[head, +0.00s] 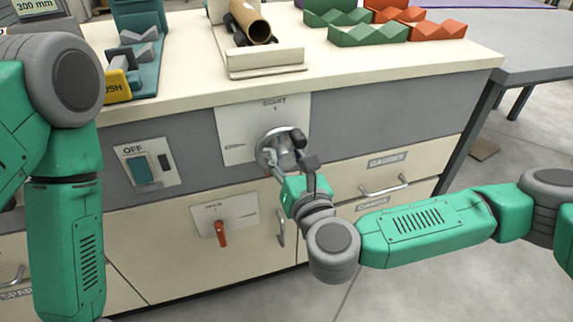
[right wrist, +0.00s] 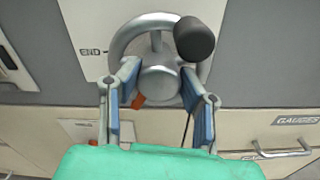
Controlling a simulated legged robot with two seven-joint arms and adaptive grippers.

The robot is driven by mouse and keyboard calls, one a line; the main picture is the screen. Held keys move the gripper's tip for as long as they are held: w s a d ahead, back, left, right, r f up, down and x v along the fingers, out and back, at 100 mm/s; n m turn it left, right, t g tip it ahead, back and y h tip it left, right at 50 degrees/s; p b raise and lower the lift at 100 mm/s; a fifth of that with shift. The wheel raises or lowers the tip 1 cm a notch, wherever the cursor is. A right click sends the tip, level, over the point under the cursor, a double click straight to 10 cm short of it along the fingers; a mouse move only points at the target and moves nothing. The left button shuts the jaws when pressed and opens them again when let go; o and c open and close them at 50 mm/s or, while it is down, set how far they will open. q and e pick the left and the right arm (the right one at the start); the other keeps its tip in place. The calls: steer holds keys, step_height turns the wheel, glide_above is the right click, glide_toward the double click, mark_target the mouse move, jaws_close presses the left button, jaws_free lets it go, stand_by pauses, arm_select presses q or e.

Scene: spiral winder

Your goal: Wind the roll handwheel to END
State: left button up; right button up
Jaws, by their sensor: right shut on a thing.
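The grey roll handwheel (head: 266,155) sits on a white plate (head: 236,120) on the cabinet front, with START readable at the plate's top. In the right wrist view, the handwheel's round hub (right wrist: 158,84) lies between my fingers, and its dark knob (right wrist: 195,39) is at the upper right. An END mark (right wrist: 90,52) shows left of the rim. An orange piece (right wrist: 138,101) shows at the hub's lower left. My right gripper (head: 288,162) is shut on the handwheel, its blue pads (right wrist: 126,85) either side of the hub. My left gripper is out of view.
Left of the wheel is an OFF switch panel (head: 147,167). Below it, a plate carries a red lever (head: 221,234). Drawers with handles (head: 385,187) are at the right. The bench top (head: 190,82) holds a cardboard tube (head: 252,22) and green blocks (head: 370,34).

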steer(key=m+b, duration=0.2)
steer(key=m, duration=0.1)
steer(key=f+m+b, duration=0.1)
steer(key=m, duration=0.2)
steer(key=shift+d+m+b, duration=0.1)
steer(key=shift+m+b, duration=0.2)
steer(key=shift+b, duration=0.05)
steer(key=shift+m+b, duration=0.3)
steer(key=shift+m, duration=0.9)
steer(key=shift+r+m, duration=0.1)
steer(key=shift+m, duration=1.1)
steer(key=shift+d, duration=0.1)
steer(key=o, duration=1.1)
steer(key=shift+w, duration=0.15)
steer(key=shift+r, duration=0.15)
steer(key=v, duration=1.2)
